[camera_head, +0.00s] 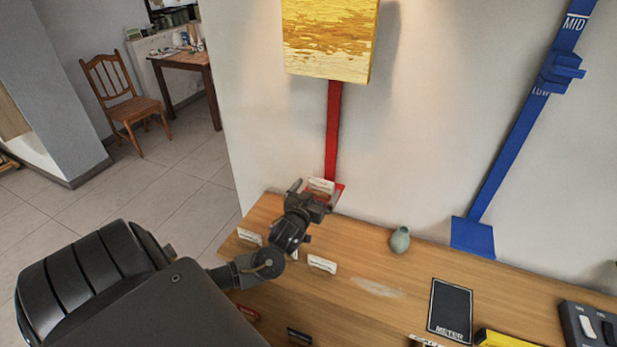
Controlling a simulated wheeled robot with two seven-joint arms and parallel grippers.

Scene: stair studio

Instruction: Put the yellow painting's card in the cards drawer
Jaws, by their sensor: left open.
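The yellow painting (328,38) hangs on the wall at the top, above a red strip (333,130) that runs down to a small red base. A white card (321,185) stands at that red base, at the back of the wooden counter. My left gripper (307,194) is open right at this card; I cannot tell whether the card lies between its fingers. Other white cards stand on the counter, one to the left (249,236) and one to the right (322,263). The cards drawer cannot be made out. My right gripper is out of view.
A grey-green vase (400,240) stands on the wooden counter (350,239). A blue stand (473,236) leans up the wall at right. A black METER panel (450,309), a yellow item (505,339) and a switch box (590,325) are at the right front.

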